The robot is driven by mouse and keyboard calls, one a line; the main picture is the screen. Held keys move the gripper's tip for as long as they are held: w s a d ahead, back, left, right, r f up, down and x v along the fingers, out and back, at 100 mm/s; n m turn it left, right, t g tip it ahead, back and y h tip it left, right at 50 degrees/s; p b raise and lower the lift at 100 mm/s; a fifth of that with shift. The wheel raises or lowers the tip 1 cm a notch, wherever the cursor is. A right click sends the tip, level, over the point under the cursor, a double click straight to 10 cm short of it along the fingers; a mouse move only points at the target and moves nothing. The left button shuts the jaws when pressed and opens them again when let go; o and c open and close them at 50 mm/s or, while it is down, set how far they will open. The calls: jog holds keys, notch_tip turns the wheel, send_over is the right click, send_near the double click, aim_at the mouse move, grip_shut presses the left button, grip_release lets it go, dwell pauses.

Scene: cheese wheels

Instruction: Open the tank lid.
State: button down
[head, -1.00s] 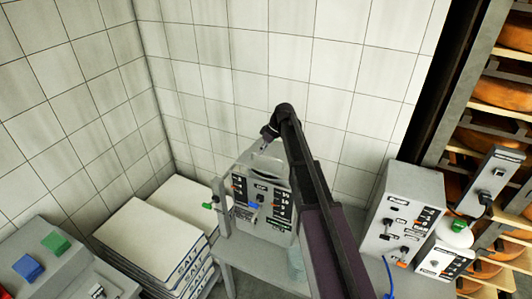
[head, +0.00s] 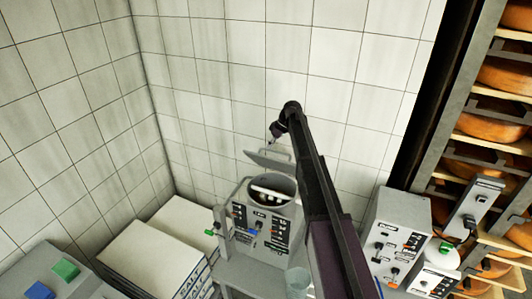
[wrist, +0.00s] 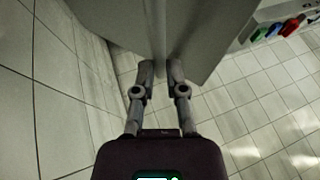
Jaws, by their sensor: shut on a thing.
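The tank (head: 240,213) is a grey unit with a control panel on its front, standing on a grey stand. Its lid (head: 268,160) is raised and tilted up at the back, and the round opening (head: 289,186) shows with something white inside. My gripper (head: 273,136) is just above the raised lid, with its tips small and dark in the head view. In the wrist view my gripper (wrist: 161,71) is shut on a thin grey part of the lid, seemingly its handle (wrist: 158,42). The exact contact between the fingertips is hard to see.
White salt bags (head: 150,262) are stacked left of the tank. A grey control box (head: 398,225) stands at the right, with cheese shelves (head: 465,120) beyond. A translucent cup (head: 298,281) is near the tank's front right. The tiled wall (head: 215,100) is close behind.

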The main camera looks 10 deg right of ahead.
jog(key=w+d, duration=0.6)
jog(key=w, duration=0.4)
jog(key=shift+w+d+p, duration=0.3)
jog(key=shift+w, duration=0.05)
jog(key=c, duration=0.7)
grip_release()
jog(key=shift+a, duration=0.25)
jog(key=shift+d, duration=0.15)
jog(key=shift+d, duration=0.1)
